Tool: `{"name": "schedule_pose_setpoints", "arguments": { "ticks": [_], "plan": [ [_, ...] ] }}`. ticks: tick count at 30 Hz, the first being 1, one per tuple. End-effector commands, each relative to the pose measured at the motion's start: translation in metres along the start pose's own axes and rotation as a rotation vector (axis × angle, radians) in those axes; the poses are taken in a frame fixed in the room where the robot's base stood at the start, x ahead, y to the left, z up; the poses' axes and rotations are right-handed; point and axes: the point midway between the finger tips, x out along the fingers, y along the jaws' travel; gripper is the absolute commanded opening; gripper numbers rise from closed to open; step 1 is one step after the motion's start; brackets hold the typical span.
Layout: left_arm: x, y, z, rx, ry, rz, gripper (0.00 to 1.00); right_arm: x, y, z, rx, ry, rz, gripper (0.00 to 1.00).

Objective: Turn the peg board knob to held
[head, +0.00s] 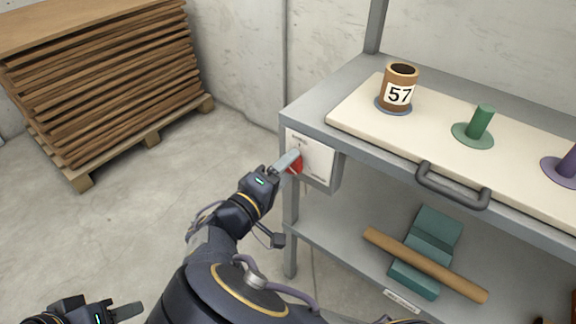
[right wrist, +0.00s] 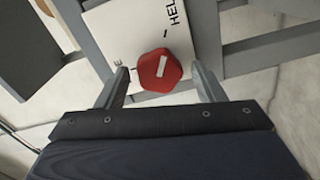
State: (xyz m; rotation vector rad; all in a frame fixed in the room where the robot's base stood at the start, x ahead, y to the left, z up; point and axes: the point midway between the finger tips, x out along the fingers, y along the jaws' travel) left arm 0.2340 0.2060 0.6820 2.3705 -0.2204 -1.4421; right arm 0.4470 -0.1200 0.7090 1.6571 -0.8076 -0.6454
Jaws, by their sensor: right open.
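The red knob (right wrist: 152,80) sits on a white panel (head: 319,160) on the front of the shelf's left end. In the right wrist view its white mark stands nearly upright in the picture, toward a short dash beside the partly cut-off letters "HEL". Another label, mostly hidden, lies to the left. My right gripper (head: 292,158) is open at the panel, with one finger on each side of the knob in the right wrist view; I cannot tell whether they touch it. In the head view it hides part of the knob. My left gripper (head: 127,311) is low at the left, away from the panel.
The peg board (head: 368,121) on the shelf top has a handle (head: 452,190), a brown spool marked 57 (head: 399,88), a green peg (head: 480,122) and a purple peg. A wooden roll (head: 425,264) lies on a teal holder below. Stacked boards stand at the left; the floor between is clear.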

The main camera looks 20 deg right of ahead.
Motion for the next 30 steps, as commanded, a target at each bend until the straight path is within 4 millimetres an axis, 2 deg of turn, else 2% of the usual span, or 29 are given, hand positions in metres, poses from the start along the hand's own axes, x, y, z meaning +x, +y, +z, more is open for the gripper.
{"name": "schedule_pose_setpoints", "arguments": {
  "ticks": [6, 12, 30],
  "plan": [
    [-0.01, 0.004, -0.005, 0.0, 0.0, 0.0, 0.36, -0.039, 0.002, -0.001, 0.0, 0.004, 0.0, 0.62],
    [-0.013, 0.006, -0.007, 0.0, 0.0, 0.0, 0.36, -0.063, 0.001, -0.001, 0.0, 0.002, 0.0, 0.62],
    [-0.013, 0.006, -0.007, 0.0, 0.0, 0.0, 0.36, -0.066, 0.0, 0.001, -0.002, -0.006, -0.006, 0.62]
  ]
}}
